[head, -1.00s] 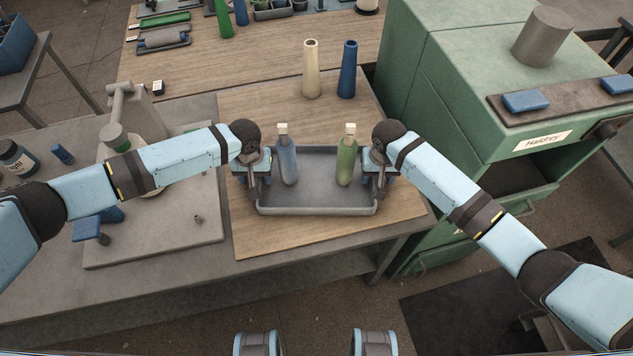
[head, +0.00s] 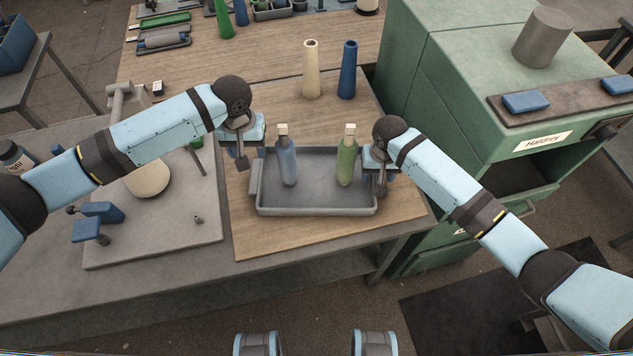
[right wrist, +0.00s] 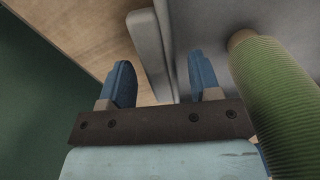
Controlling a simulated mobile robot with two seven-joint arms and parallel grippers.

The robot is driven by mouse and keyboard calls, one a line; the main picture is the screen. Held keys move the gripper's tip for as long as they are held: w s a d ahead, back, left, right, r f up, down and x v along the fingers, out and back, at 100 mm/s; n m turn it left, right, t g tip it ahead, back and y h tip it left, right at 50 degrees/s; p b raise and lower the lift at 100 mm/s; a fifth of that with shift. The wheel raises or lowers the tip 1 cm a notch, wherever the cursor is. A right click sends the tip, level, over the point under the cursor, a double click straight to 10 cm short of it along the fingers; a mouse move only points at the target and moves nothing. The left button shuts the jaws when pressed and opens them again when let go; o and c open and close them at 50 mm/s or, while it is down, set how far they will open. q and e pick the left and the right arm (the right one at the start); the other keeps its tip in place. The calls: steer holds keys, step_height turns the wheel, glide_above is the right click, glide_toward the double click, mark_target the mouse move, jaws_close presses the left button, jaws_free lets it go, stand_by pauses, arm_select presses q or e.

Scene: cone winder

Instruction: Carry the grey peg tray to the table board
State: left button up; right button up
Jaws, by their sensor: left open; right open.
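The grey peg tray (head: 318,208) rests on the wooden board (head: 290,235) at the near side of the table. A blue bobbin (head: 287,165) and a green bobbin (head: 347,163) stand upright in it. My left gripper (head: 243,160) is open, above and to the left of the tray's left end, apart from it. My right gripper (head: 381,185) is at the tray's right end. In the right wrist view its open fingers (right wrist: 162,82) stand either side of the tray's end handle (right wrist: 150,55), with the green bobbin (right wrist: 275,105) close by.
A cream cone (head: 311,70) and a blue cone (head: 347,70) stand behind the tray. A green cabinet (head: 450,110) is close on the right. A grey plate (head: 190,240) with a machine lies to the left. Bare board shows in front of the tray.

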step_height(320, 180, up, 11)
steer(key=shift+f, duration=0.2)
stand_by(0.6)
